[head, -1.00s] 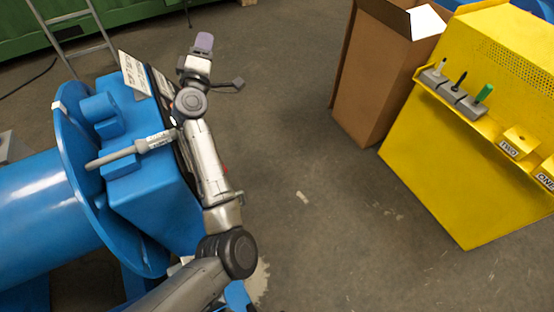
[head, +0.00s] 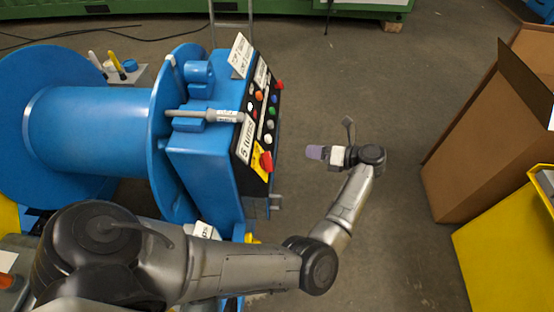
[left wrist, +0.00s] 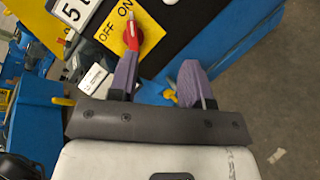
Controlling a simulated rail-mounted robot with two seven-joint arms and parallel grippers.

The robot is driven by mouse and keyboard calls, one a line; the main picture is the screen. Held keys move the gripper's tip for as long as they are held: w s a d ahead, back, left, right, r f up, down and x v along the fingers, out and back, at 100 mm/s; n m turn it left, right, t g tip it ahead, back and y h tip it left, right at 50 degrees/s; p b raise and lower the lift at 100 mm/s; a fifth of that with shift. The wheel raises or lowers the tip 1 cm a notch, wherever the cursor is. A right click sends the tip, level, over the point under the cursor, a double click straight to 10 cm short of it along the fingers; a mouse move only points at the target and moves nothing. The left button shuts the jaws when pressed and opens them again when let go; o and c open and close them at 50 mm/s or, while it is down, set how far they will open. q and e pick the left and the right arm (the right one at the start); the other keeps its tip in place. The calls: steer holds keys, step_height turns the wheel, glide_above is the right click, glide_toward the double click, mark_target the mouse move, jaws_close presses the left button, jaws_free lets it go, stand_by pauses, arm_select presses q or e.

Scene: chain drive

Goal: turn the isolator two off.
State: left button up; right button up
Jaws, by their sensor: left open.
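A red rotary switch (head: 266,162) sits on a yellow plate at the lower end of the blue machine's black control panel. In the left wrist view the red switch (left wrist: 132,37) shows near the top, its handle towards the word ON, with OFF to the left. I see no "two" label on it. My left gripper (head: 314,152) is right of the panel, pointing left at it, apart from the switch. Its purple fingers (left wrist: 160,70) are open and empty, and the switch appears beyond the left finger. My right gripper is not in view.
The panel carries several coloured buttons (head: 259,96) and a raised white sign (head: 240,55). A blue drum (head: 100,125) is on the left. A cardboard box (head: 490,140) and yellow cabinet (head: 510,260) stand at right. Open floor (head: 400,90) lies between.

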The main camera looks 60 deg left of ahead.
mark_target(271, 159)
arm_select(q)
steer(key=s+a+f+n, duration=0.1)
steer(key=s+a, duration=0.1)
steer(key=s, duration=0.2)
steer(key=s+a+f+n+g+h+b, duration=0.1)
steer(key=s+a, duration=0.1)
steer(key=s, duration=0.2)
steer(key=s+a+f+n+g+h, duration=0.1)
steer(key=s+a+f, duration=0.1)
steer(key=s+a, duration=0.1)
steer(key=shift+s+b, duration=0.3)
steer(key=shift+s, duration=0.2)
jaws_close()
steer(key=shift+f, duration=0.1)
